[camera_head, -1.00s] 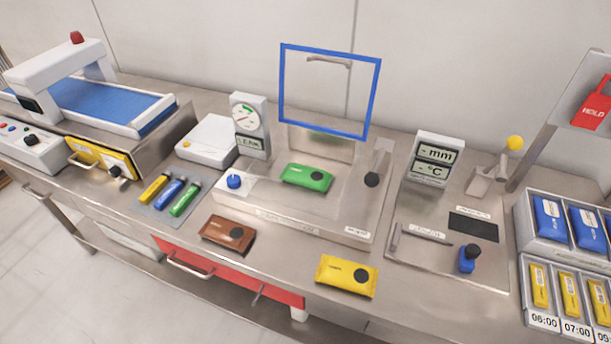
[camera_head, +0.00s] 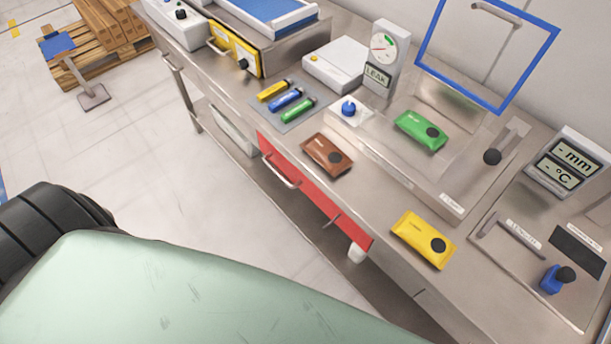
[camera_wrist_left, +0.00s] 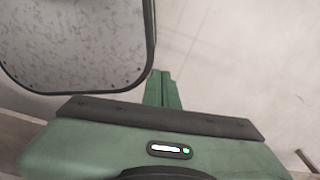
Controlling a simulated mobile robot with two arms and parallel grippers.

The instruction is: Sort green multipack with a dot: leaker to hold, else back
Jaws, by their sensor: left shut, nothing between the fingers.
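The green multipack (camera_head: 420,131) with a dark dot lies flat in the clear-walled vacuum station. The station's blue-framed lid (camera_head: 463,92) stands raised above it. The gauge box (camera_head: 383,58) beside the station shows the word LEAK under its dial. My left gripper (camera_wrist_left: 163,90) shows in the left wrist view, its green fingers together with nothing between them; in the head view only my green arm shows at the lower left, away from the pack. My right gripper is in neither view.
A brown pack (camera_head: 328,154) and a yellow pack (camera_head: 423,239), each with a dot, lie along the bench's front edge. Yellow, blue and green tubes lie on a grey mat (camera_head: 270,107). A red drawer (camera_head: 318,193) is under the bench. A pallet with boxes (camera_head: 92,48) stands at the upper left.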

